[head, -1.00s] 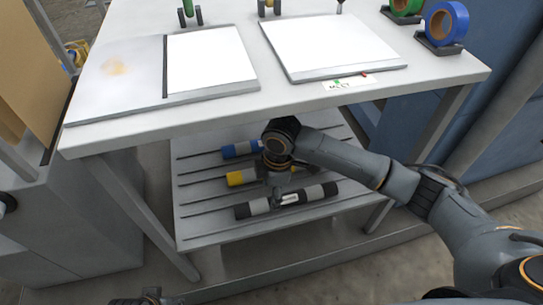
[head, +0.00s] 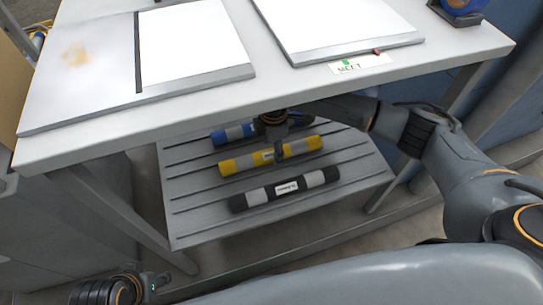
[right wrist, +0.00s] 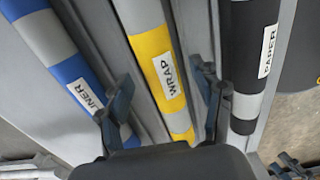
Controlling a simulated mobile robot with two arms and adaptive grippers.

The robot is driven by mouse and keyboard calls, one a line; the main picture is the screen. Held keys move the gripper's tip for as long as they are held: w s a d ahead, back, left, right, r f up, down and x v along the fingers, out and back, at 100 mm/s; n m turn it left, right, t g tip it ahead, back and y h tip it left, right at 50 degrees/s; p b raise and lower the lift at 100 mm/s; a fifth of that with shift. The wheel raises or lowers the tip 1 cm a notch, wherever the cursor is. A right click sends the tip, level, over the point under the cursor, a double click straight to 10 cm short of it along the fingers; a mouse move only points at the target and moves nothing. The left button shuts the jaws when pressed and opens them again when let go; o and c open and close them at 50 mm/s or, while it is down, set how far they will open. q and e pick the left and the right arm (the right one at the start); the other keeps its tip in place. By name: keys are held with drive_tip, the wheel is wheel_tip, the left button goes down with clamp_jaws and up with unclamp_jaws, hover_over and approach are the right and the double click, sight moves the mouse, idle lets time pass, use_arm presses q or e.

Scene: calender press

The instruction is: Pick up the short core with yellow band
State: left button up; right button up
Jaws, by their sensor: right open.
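The core with yellow band (head: 237,164) lies on the lower shelf between the blue and black cores. It is yellow with grey bands. In the right wrist view the yellow core (right wrist: 151,45) carries a "WRAP" label and runs between the fingers of my right gripper (right wrist: 162,85). That gripper is open, one finger on each side of the core; whether they touch it I cannot tell. In the head view my right gripper (head: 279,150) is over the core's middle, hiding part of it. My left gripper (head: 155,284) is at the lower left, far from the cores.
A blue core (head: 228,134) lies behind and a black core (head: 256,196) lies in front on the slatted shelf (head: 190,215). Both flank the right fingers closely. The tabletop (head: 110,112) overhangs the shelf from above.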

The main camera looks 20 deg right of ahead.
sight(273, 151)
drive_tip(key=shift+f, duration=0.95)
drive_tip(key=shift+c, duration=0.4)
drive_tip(key=c, duration=1.2)
drive_tip(key=shift+r, duration=0.4)
wheel_tip(273, 151, up, 3)
drive_tip(key=shift+f+p, duration=0.15)
drive_tip(key=shift+p, duration=0.4)
use_arm(q)
drive_tip(key=s+p+x, duration=0.1)
drive_tip(key=x, duration=0.7)
drive_tip(key=shift+f+g+p, duration=0.25)
drive_tip(key=shift+g+p, duration=0.05)
drive_tip(key=shift+p, duration=0.05)
use_arm(e)
wheel_tip(273, 151, up, 7)
drive_tip(key=shift+f, duration=0.15)
